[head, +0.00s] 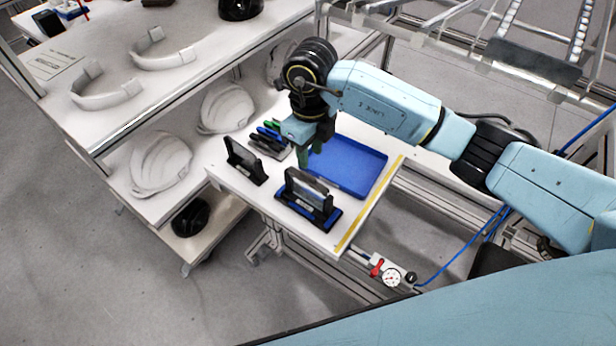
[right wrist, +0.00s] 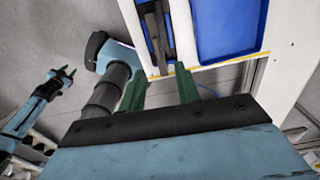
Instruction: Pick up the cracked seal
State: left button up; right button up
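I cannot tell which thing is the cracked seal; no crack shows. A near black rack (head: 322,215) on a blue base holds upright dark and greyish flat pieces; its base shows in the right wrist view (right wrist: 175,42). A second black rack (head: 245,162) stands to its left. My right gripper (head: 303,160) is above the table behind the near rack, beside the blue tray (head: 350,165). In the right wrist view, its green fingers (right wrist: 160,82) are apart with nothing between them. My left gripper (right wrist: 62,73) shows small in that view, fingers apart and empty.
Pens or tools (head: 268,138) lie left of the empty blue tray. White helmet shells (head: 160,162) sit on the left shelf. Curved white pieces (head: 105,90) lie on the upper shelf.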

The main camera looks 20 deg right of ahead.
aim_at(308, 175)
jog(key=shift+a+f+p, duration=0.2)
jog(key=shift+f+p, duration=0.35)
jog(key=shift+f, duration=3)
grip_shut()
